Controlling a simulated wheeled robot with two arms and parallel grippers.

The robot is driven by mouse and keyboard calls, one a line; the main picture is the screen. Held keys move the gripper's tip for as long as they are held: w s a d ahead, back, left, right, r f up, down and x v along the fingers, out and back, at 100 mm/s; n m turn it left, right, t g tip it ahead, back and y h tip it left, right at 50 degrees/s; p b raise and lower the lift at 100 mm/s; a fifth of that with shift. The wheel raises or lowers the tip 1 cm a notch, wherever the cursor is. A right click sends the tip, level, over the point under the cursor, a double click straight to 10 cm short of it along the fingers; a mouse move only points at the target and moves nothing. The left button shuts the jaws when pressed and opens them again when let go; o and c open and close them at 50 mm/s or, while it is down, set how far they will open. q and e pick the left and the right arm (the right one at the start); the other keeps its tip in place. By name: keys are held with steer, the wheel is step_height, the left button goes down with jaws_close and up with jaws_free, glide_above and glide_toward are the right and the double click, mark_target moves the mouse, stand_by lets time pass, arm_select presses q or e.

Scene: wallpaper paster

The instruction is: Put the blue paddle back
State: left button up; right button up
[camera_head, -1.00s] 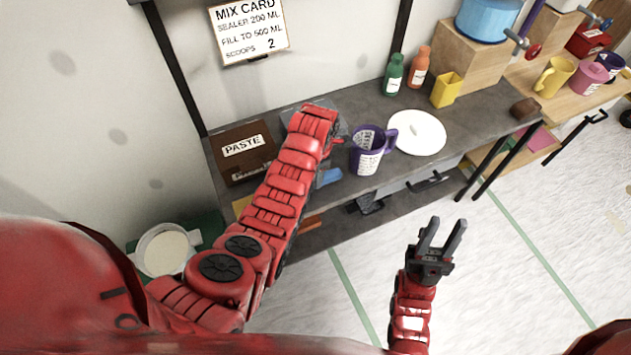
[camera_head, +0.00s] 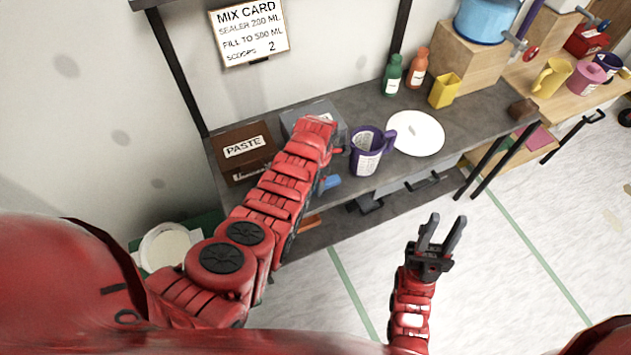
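The blue paddle (camera_head: 332,182) shows only as a small blue piece beside the end of my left arm, at the front edge of the grey bench (camera_head: 300,222). The rest of it is hidden. My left arm reaches over the bench from the left. Its gripper is hidden behind the arm, so I cannot see what its fingers hold. My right gripper (camera_head: 440,235) is open and empty, above the floor in front of the bench.
A purple measuring jug (camera_head: 368,152) stands right of my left arm, near a white plate (camera_head: 415,132). A brown PASTE box (camera_head: 242,152) and a grey box (camera_head: 300,118) are at the back left. Green (camera_head: 392,78) and orange (camera_head: 417,68) bottles stand behind.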

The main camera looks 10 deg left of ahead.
arm_select(q)
steer(key=shift+o, duration=0.2)
steer(key=shift+r, duration=0.15)
step_height(320, 180, up, 2)
steer(key=shift+w+b, duration=0.15)
steer(key=shift+b, duration=0.2)
steer(key=r, duration=0.2)
steer(key=r+b, duration=0.1)
steer(key=r, duration=0.1)
steer(key=r+b, duration=0.1)
steer(key=r, duration=0.1)
steer(key=shift+w+d, duration=0.1)
steer(key=shift+d, duration=0.15)
step_height(320, 180, up, 4)
steer(key=p, duration=0.2)
steer(key=shift+d+p, duration=0.1)
steer(key=shift+p, duration=0.3)
steer(key=shift+f, duration=0.15)
